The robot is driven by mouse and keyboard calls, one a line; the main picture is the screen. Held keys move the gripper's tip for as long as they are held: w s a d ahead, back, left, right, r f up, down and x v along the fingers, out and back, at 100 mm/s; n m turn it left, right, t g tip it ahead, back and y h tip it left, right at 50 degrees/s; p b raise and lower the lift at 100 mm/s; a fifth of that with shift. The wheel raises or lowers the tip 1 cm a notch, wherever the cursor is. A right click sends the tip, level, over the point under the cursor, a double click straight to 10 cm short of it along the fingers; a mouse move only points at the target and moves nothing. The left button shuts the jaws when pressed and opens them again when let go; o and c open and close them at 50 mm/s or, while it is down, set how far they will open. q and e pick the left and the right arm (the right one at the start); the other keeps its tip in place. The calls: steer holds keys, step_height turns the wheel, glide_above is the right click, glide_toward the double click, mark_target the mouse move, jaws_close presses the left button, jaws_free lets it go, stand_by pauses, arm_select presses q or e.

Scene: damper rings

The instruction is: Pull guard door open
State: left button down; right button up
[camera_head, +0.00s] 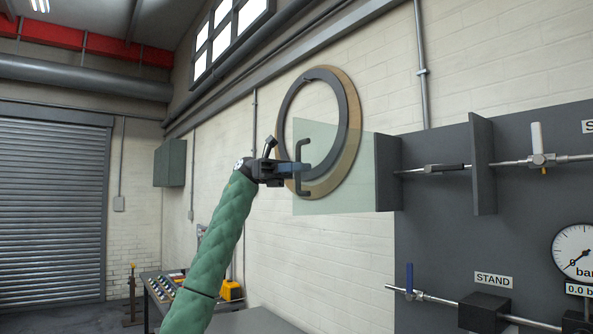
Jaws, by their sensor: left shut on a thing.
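The guard door (345,187) is a clear greenish panel in the middle of the view. It stands out to the left from the dark panel's left edge, at a dark upright plate (388,172). A dark bar handle (304,147) is fixed near the door's left side. My left gripper (297,168), on a green-sleeved arm from below, is shut on the handle at about its mid height. The fingers hide part of the handle. My right gripper is not in view.
The dark panel (438,222) on the right carries pipes, a white-handled valve (538,147), a blue-handled valve (409,280) and a round gauge (576,252). Large rings (351,110) hang on the wall behind the door. A bench with a control box (163,286) stands at lower left.

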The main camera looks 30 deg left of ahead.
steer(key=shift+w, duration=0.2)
arm_select(q)
steer(key=c, duration=1.6)
jaws_free()
steer(key=shift+w, duration=0.1)
steer(key=shift+o, duration=0.3)
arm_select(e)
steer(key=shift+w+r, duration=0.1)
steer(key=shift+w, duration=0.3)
